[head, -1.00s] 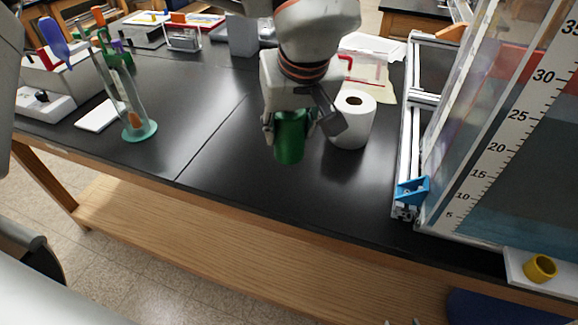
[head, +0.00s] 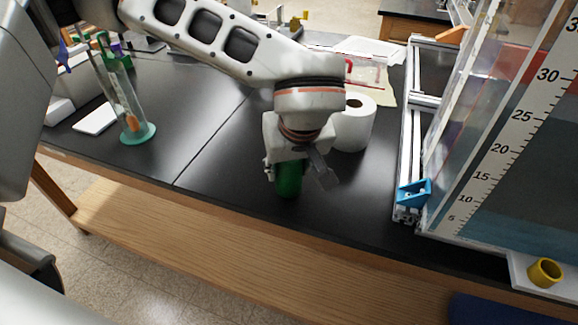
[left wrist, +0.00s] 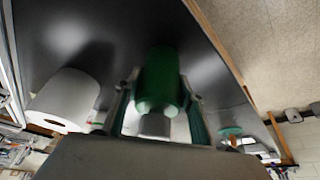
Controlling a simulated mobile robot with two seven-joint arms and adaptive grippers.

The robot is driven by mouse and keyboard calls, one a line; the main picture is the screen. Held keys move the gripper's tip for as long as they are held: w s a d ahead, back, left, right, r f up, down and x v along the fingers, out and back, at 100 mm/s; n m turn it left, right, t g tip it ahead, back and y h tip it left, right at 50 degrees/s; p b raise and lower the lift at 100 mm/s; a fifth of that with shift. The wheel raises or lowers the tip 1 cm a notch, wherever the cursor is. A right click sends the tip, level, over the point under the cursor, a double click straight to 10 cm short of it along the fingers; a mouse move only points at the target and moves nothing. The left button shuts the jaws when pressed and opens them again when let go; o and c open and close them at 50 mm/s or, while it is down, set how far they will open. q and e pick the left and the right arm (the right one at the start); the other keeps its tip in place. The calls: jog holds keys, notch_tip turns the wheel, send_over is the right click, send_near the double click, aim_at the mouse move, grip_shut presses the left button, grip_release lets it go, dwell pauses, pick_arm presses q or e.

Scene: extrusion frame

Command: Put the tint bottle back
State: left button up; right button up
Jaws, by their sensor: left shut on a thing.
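The green tint bottle (head: 288,182) is in my left gripper (head: 293,170), over the front part of the black bench top. The left gripper is shut on it, and the hand hides its upper part in the head view. In the left wrist view the bottle (left wrist: 158,78) sits between the two fingers of the gripper (left wrist: 160,100), with a white part at its near end. I cannot tell whether its base touches the bench. My right gripper is not in view.
A white paper roll (head: 354,124) stands just behind and right of the hand. An aluminium extrusion frame (head: 411,150) with a blue bracket (head: 414,193) is farther right, beside a clear scaled tank (head: 500,165). A cylinder with a green base (head: 138,134) stands left. The bench front is clear.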

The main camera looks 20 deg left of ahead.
pick_arm(q)
jog(key=shift+f, duration=0.15)
jog(key=o, duration=1.2)
jog(key=shift+r, duration=0.4)
jog(key=p+v, duration=0.1)
jog(key=v, duration=1)
jog(key=shift+s+d+r, duration=0.1)
jog(key=shift+r, duration=0.15)
